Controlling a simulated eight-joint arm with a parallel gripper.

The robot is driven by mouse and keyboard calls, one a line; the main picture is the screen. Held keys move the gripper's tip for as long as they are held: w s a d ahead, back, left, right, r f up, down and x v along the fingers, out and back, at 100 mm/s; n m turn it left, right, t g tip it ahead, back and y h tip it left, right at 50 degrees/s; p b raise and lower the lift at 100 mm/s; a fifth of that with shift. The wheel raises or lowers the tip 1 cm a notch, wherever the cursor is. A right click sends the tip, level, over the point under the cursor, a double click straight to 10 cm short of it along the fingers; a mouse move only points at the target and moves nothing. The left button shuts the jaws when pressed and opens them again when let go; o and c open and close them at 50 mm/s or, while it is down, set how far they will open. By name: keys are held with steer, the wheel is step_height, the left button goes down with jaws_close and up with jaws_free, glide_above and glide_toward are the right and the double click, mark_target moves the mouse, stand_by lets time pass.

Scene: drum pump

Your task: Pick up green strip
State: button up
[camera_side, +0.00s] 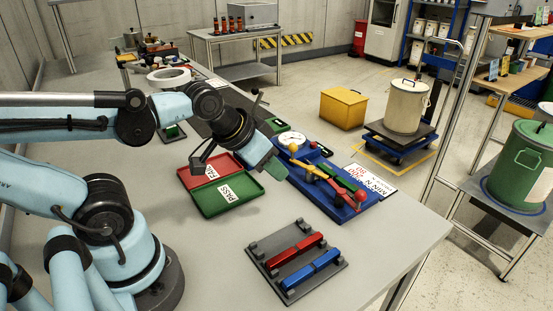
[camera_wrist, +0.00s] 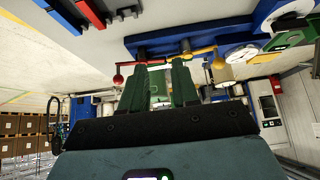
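My gripper (camera_side: 279,184) points down beside the green PASS tray and the blue gauge fixture. Its two dark green fingers (camera_wrist: 160,82) are apart in the wrist view, with a clear gap and nothing seen between them. A grey rack (camera_side: 335,268) at the front holds a red strip (camera_side: 295,250) and a blue strip (camera_side: 313,276). Part of the rack shows at the wrist view's top left, with the red strip (camera_wrist: 91,13) and the blue strip (camera_wrist: 60,14).
The green PASS tray (camera_side: 252,202) and red FAIL tray (camera_side: 187,180) lie left of my gripper. The blue fixture (camera_side: 340,212), with a dial, a yellow lever and a red-tipped arm, stands close on the right. Bare tabletop (camera_side: 205,250) lies left of the rack.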

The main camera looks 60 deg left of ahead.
steer(key=w+r+m+g, duration=0.3)
steer(key=w+r+m, duration=0.2)
steer(key=w+m, duration=0.35)
steer(key=m+g, duration=0.4)
steer(key=m, duration=0.6)
glide_above(342, 179)
step_height(342, 179, down, 4)
steer(key=shift+n, duration=0.25)
steer(key=f, duration=0.6)
steer(key=shift+s+d, duration=0.2)
steer(key=shift+s, duration=0.05)
steer(key=shift+w+a+f, duration=0.1)
steer(key=shift+f, duration=1.25)
steer(key=shift+w+a+f, duration=0.1)
steer(key=shift+f, duration=1.2)
jaws_close()
